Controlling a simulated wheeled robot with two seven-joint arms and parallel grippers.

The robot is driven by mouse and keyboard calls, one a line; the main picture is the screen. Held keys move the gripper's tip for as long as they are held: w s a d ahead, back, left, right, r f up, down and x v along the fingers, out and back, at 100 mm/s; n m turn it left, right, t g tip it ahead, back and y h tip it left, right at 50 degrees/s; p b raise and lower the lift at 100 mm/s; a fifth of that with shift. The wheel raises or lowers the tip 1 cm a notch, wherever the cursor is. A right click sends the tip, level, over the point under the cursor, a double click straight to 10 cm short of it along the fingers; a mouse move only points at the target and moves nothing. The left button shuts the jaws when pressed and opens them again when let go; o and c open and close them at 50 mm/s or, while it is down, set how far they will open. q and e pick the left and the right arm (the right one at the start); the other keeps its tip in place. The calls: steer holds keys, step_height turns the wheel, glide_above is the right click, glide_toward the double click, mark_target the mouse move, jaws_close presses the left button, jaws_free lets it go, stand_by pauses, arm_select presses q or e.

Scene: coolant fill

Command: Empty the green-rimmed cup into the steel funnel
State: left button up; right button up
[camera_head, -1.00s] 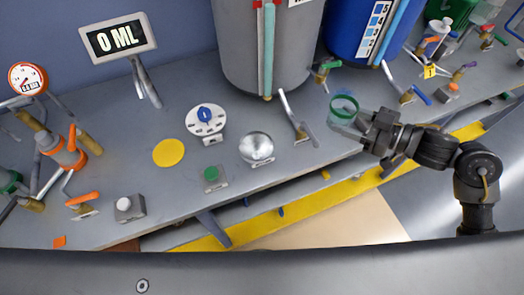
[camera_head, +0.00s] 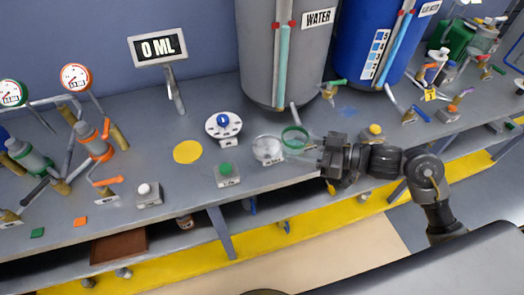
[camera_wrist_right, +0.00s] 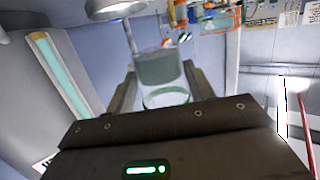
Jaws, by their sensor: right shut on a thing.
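The clear cup with a green rim (camera_head: 294,136) is held in the fingers of my right gripper (camera_head: 306,151), above the bench. It also shows between the jaws in the right wrist view (camera_wrist_right: 165,78), with grey-green contents that look like liquid. The steel funnel (camera_head: 267,149) is the round shiny bowl on the bench, just left of the cup. In the head view the cup's left side comes close to or overlaps the funnel's right edge; I cannot tell the height between them. My left gripper is out of view.
A display reading 0 ML (camera_head: 158,47) stands at the back. A dial (camera_head: 223,125), a yellow disc (camera_head: 187,152) and a green button (camera_head: 226,170) lie left of the funnel. A grey WATER tank (camera_head: 262,60) and a blue tank (camera_head: 362,45) stand behind.

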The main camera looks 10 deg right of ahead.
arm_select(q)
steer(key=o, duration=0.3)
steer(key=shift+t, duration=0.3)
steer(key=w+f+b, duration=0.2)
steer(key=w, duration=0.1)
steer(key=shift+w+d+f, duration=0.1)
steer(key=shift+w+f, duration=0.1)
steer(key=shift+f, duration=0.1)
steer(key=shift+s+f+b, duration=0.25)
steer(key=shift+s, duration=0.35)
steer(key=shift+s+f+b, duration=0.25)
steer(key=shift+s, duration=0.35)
arm_select(e)
steer(key=shift+n+g+y, duration=0.3)
steer(key=shift+n+g, duration=0.2)
steer(key=a+f, duration=0.3)
steer(key=f, duration=0.1)
steer(key=a+f, duration=0.3)
steer(key=a, duration=0.1)
steer(key=s+a+f, duration=0.1)
steer(key=a+f, duration=0.2)
steer(key=f, duration=0.1)
steer(key=shift+a+f, duration=0.25)
steer(key=shift+f, duration=0.1)
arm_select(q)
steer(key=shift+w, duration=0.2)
